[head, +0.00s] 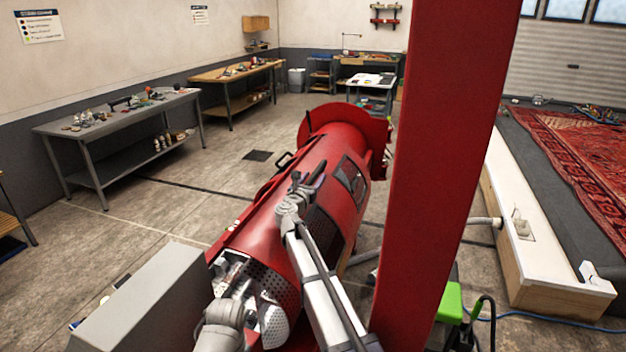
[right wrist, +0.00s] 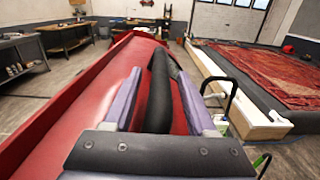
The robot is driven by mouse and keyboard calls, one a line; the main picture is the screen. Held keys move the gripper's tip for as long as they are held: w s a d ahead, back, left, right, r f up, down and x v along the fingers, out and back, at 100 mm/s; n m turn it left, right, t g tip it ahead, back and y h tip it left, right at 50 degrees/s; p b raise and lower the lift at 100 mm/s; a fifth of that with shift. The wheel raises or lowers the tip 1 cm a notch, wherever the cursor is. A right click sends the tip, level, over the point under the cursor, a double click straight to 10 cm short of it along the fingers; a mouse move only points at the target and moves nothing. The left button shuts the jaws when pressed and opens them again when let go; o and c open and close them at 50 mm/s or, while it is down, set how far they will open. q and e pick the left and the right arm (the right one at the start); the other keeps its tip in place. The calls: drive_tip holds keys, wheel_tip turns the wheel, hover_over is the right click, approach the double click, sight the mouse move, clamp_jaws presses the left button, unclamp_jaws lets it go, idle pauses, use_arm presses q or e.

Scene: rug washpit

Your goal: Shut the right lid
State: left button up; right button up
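A long red drum-shaped machine (head: 345,145) lies across the middle of the head view, with a perforated near end (head: 275,288). Its red curved cover (head: 268,225) shows on the left side; I cannot tell where one lid ends and another begins. A black handle (head: 283,160) stands on the cover's far part. My right gripper (head: 306,186) is over the machine. In the right wrist view its purple fingers (right wrist: 160,82) are apart, with a black bar (right wrist: 159,95) between them and red surface visible beside it. My left gripper is low in the head view (head: 240,285), its fingers unclear.
A red post (head: 440,150) rises close on the right and hides part of the machine's surroundings. A grey box (head: 145,305) stands at the near left. Workbenches (head: 115,115) line the left wall. A white-topped curb (head: 530,240) borders the rug area.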

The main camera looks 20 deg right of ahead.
clamp_jaws()
idle(1.2)
drive_tip(key=shift+a, duration=0.1)
